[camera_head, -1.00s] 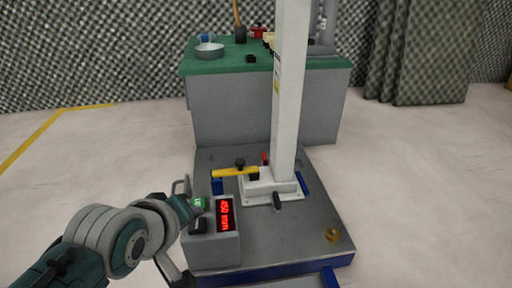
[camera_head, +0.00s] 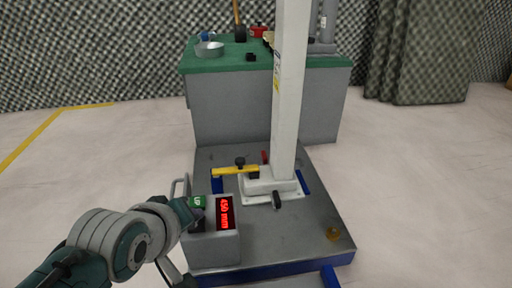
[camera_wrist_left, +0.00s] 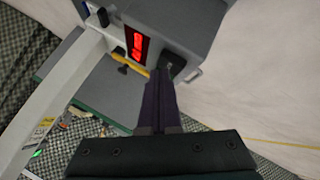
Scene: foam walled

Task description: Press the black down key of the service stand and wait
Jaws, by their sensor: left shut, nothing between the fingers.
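The service stand has a grey control box (camera_head: 215,251) with a green UP key (camera_head: 198,202) and a red display (camera_head: 225,213) that seems to read 450 mm. The black down key (camera_head: 198,225) is in front of the green key, partly covered by my left gripper (camera_head: 190,213). In the left wrist view the shut fingers (camera_wrist_left: 168,74) are empty and point at the dark key area beside the lit display (camera_wrist_left: 137,45). The tip overlaps the key there; I cannot tell whether it touches or presses it. My right gripper is in neither view.
A white column (camera_head: 289,110) rises from the stand's grey platform (camera_head: 285,235). A green-topped bench (camera_head: 265,64) stands behind. Floor on both sides is clear.

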